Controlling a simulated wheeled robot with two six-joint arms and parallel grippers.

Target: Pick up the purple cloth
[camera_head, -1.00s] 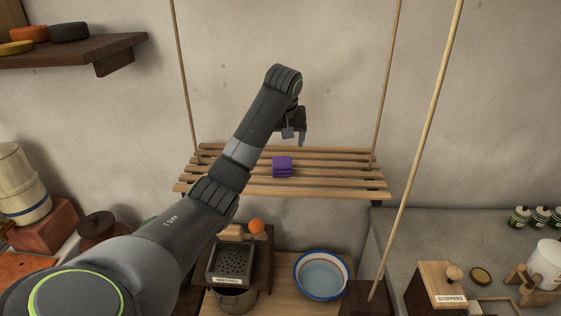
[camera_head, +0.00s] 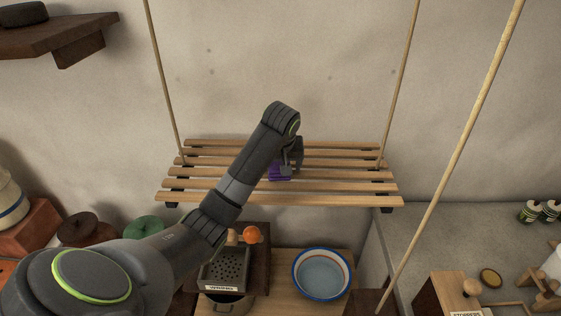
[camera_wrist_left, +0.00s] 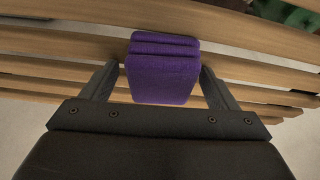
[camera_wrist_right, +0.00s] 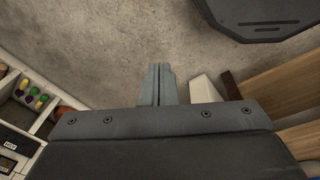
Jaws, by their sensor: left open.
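The purple cloth (camera_head: 279,172), folded into a small block, lies on the hanging wooden slatted rack (camera_head: 340,199). My left gripper (camera_head: 290,160) is down at the cloth and partly covers it in the head view. In the left wrist view the cloth (camera_wrist_left: 162,72) sits between the two spread fingers of the left gripper (camera_wrist_left: 157,80), with one finger on each side. A small gap shows on both sides near the finger bases; contact at the tips is unclear. My right gripper (camera_wrist_right: 161,84) shows only in the right wrist view, its fingers together with nothing between them.
Ropes (camera_head: 403,75) hold the rack in front of the wall. Below it are a blue-rimmed basin (camera_head: 321,274), an orange ball (camera_head: 251,235) and a dark perforated tray (camera_head: 226,268). A dark shelf (camera_head: 60,35) is at upper left. The rack's right part is bare.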

